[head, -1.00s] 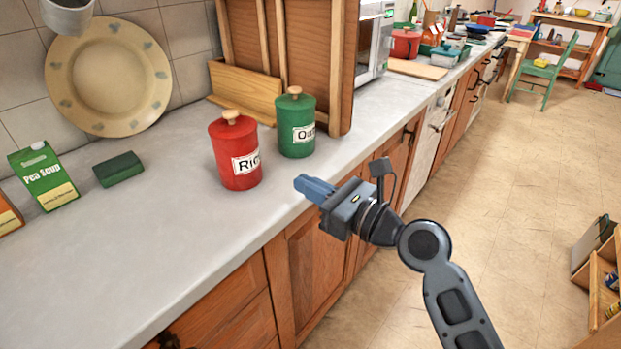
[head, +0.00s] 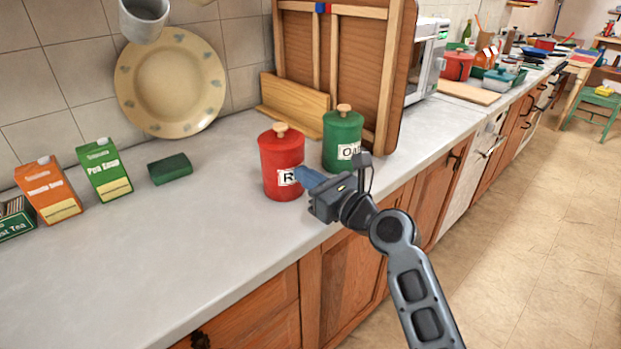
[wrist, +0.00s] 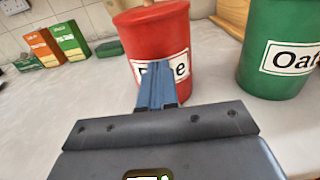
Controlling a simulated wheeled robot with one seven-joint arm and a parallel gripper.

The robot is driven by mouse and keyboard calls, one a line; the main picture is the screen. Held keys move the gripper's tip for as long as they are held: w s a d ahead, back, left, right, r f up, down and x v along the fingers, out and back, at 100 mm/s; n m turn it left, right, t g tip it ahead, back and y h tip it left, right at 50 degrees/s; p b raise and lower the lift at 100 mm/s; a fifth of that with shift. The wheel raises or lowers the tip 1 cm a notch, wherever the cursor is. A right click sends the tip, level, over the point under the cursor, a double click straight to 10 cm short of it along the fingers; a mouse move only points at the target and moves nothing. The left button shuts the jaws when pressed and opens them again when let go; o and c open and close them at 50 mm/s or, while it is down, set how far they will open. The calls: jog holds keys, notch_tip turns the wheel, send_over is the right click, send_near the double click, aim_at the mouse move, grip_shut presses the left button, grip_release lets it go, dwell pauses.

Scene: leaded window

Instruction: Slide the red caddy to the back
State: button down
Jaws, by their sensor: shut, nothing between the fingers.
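The red caddy (head: 281,160), with a wooden knob and a white label, stands upright on the pale worktop. It also shows in the wrist view (wrist: 158,35), where the label is partly hidden behind my fingers. My gripper (head: 305,177) is shut and empty, its blue fingertips at the caddy's front right side, overlapping the label. In the wrist view, the closed fingers (wrist: 155,75) point straight at the caddy's label. I cannot tell whether they touch it.
A green caddy (head: 343,141) stands close to the right of the red one. Behind are a low wooden board (head: 293,103) and a tall wooden panel (head: 340,65). A green sponge (head: 170,168), cartons (head: 105,170) and a leaning plate (head: 172,85) are to the left.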

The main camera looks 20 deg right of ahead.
jog(key=b+x, duration=0.2)
jog(key=x, duration=2.1)
jog(key=shift+w+f+b, duration=0.1)
jog(key=shift+f+b, duration=0.05)
jog(key=shift+b, duration=0.15)
jog(key=shift+w, duration=0.15)
